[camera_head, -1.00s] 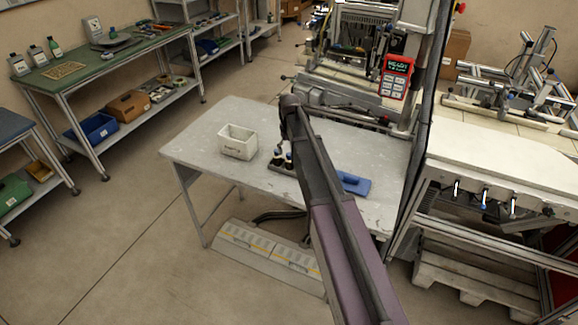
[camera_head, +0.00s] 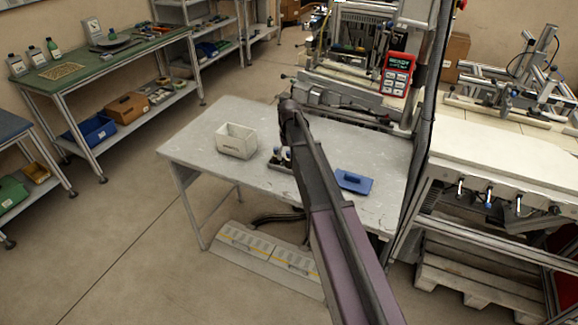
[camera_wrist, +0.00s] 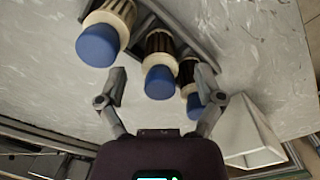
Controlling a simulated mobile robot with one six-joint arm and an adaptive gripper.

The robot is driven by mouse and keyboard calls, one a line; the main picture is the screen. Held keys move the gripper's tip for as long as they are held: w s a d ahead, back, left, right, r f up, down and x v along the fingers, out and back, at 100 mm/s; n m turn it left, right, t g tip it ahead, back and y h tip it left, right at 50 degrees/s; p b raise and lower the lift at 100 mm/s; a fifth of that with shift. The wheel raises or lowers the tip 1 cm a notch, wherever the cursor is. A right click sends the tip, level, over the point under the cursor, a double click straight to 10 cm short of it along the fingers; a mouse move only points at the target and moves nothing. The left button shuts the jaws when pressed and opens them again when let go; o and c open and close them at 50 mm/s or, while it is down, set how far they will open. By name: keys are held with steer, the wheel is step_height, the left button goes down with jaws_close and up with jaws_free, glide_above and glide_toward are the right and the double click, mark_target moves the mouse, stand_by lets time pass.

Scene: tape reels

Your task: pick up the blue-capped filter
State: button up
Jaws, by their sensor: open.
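Three blue-capped filters stand in a dark rack (camera_head: 281,165) on the grey table, partly hidden by my arm in the head view. In the wrist view, the left filter (camera_wrist: 104,38) has a tan ribbed body. The middle filter (camera_wrist: 159,72) and right filter (camera_wrist: 190,85) have darker brown bodies; all have cream collars. My gripper (camera_wrist: 160,80) is open and empty. The middle filter's cap shows between its fingers, and the right filter's cap lies close by the right finger. I cannot tell whether they touch. In the head view my gripper is hidden behind my arm.
A white bin (camera_head: 236,141) stands left of the rack and shows in the wrist view (camera_wrist: 246,128). A blue flat item (camera_head: 353,181) lies to the right. A machine with a red handheld panel (camera_head: 397,75) stands behind. The table's front left is clear.

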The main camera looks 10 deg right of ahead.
steer(key=shift+f+b, duration=0.5)
steer(key=shift+f, duration=0.3)
steer(key=c, duration=1.2)
